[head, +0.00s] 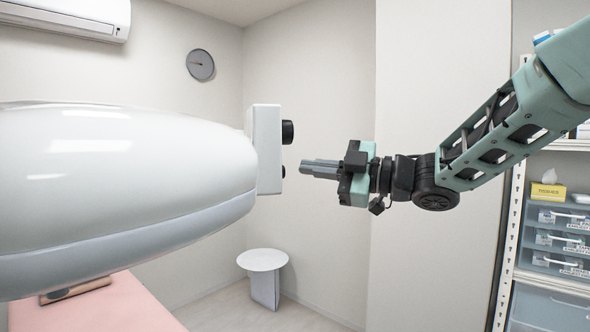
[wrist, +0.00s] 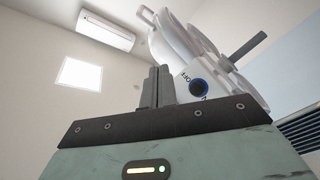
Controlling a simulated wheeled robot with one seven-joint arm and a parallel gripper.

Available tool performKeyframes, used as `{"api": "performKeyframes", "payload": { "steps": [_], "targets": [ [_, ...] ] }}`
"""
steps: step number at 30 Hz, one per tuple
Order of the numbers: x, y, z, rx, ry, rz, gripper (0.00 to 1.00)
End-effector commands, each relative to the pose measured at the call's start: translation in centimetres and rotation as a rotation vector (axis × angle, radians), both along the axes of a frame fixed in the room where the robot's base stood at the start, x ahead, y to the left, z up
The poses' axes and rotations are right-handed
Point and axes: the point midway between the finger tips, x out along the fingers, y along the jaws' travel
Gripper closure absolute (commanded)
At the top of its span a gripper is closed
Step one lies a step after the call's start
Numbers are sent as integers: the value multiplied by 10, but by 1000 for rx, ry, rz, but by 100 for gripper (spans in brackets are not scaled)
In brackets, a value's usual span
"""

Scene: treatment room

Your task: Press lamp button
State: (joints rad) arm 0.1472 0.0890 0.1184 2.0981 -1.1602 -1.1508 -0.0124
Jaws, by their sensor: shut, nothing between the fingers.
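The lamp (head: 120,190) is a large, glossy white head filling the left of the head view. A white control box (head: 265,150) sits on its right end, with a black knob (head: 288,132) and a smaller dark button-like piece (head: 283,171) below it. In the wrist view the box shows a dark round control with a blue rim (wrist: 198,88), beside lettering that reads OFF. My gripper (head: 303,167) is shut and empty. It points left at the box, below the knob and about level with the small piece, with a narrow gap in the head view.
A pink treatment bed (head: 110,308) lies under the lamp. A small round white table (head: 262,260) stands in the back corner. Shelves with drawers (head: 560,235) and a tissue box (head: 548,193) are at the right. The air between my gripper and the box looks clear.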

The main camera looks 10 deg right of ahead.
Motion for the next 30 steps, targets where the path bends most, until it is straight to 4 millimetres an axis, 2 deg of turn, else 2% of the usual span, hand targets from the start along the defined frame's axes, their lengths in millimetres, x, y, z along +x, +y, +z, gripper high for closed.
{"api": "performKeyframes", "payload": {
  "steps": [30],
  "targets": [
    [-2, 11, 0, 1, 0, -1, 100]
  ]
}}
